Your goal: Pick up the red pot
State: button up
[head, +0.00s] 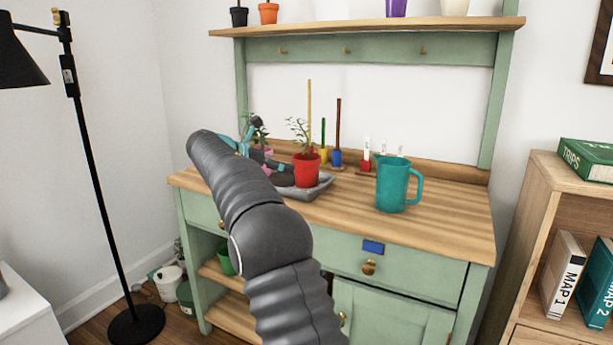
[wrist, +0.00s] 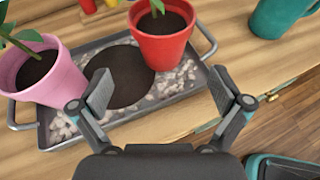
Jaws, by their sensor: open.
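The red pot (head: 306,171) holds soil and a small green plant. It stands on a grey tray (head: 322,187) on the wooden top of a green bench. In the wrist view the red pot (wrist: 161,46) is at the top middle, on the tray (wrist: 50,138) with pale pebbles and a dark round patch. My gripper (wrist: 168,92) is open and empty. Its fingers are spread below the red pot in the picture, apart from it. In the head view my arm partly hides the gripper and the tray's left side.
A pink pot (wrist: 38,72) with a plant stands at the tray's left. A teal pitcher (head: 395,185) stands to the right on the bench top (head: 440,217). Small coloured pots with sticks are behind. A shelf (head: 370,26) runs above. The front right bench top is clear.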

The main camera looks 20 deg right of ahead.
aim_at(307, 156)
jog(key=x, duration=1)
jog(key=shift+d+b, duration=0.3)
jog(key=shift+d, duration=0.05)
jog(key=shift+c, duration=0.3)
jog(key=c, duration=1.3)
jog(key=shift+r, duration=0.1)
jog(key=shift+r+p, duration=0.7)
jog(key=shift+r, duration=1.15)
jog(key=s+d+r+b, duration=0.1)
jog(key=s+d+r, duration=0.4)
jog(key=s, duration=0.5)
notch_tip(307, 156, up, 2)
jog(key=shift+s+d+r, duration=0.1)
jog(key=shift+s+d, duration=0.05)
jog(key=shift+s, duration=0.15)
